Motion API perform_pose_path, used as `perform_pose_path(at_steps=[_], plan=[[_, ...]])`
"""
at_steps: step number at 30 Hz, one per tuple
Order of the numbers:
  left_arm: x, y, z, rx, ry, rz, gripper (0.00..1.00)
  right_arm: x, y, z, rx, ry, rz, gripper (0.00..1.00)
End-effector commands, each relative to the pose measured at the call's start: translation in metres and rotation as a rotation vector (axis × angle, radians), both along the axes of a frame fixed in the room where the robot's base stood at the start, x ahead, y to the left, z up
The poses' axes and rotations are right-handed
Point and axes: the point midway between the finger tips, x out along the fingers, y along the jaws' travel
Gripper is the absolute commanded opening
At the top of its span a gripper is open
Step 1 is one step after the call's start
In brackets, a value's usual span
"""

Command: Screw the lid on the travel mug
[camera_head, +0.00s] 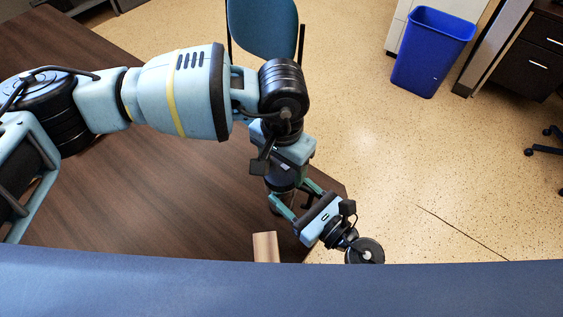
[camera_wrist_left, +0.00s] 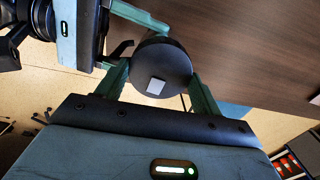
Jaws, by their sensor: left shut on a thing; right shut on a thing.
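The travel mug (camera_head: 281,180) shows as a dark upright cylinder near the right edge of the desk, largely covered by my arms. My right gripper (camera_head: 287,192) reaches in from the lower right with its fingers on either side of the mug body, shut on it. My left gripper (camera_head: 281,168) comes down from above over the mug. In the left wrist view, the round black lid (camera_wrist_left: 174,60), with a pale square on top, sits between the left fingers (camera_wrist_left: 160,72), which are shut on it. Whether the lid touches the mug's rim is hidden.
The dark wooden desk (camera_head: 150,200) is clear to the left. A pale wooden block (camera_head: 266,247) lies at its near side. A blue chair (camera_head: 262,28) stands behind the desk, a blue bin (camera_head: 430,55) further right. Speckled floor (camera_head: 400,170) is open at right.

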Motion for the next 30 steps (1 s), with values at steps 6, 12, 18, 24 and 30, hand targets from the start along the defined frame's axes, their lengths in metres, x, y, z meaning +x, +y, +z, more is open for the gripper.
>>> perform_pose_path(at_steps=[6,12,18,24,30], plan=[[-0.0004,-0.0009,0.0014,-0.001,-0.001,-0.347,0.45,0.0003,-0.0007,-0.0011,-0.001,0.003,-0.002,0.00],[-0.0010,-0.0013,0.0010,-0.002,0.000,-0.608,0.45,0.0003,-0.0008,-0.0013,-0.002,0.002,-0.002,0.00],[-0.0012,-0.0014,0.0009,-0.002,0.000,-0.700,0.45,0.0003,-0.0008,-0.0013,-0.001,0.003,-0.002,0.00],[-0.0011,-0.0013,0.0009,-0.002,0.000,-0.701,0.45,0.0003,-0.0010,-0.0014,-0.001,0.003,-0.002,0.00],[-0.0011,-0.0012,0.0007,-0.002,0.000,-0.700,0.85,0.0003,-0.0010,-0.0014,-0.002,0.002,-0.002,0.00]])
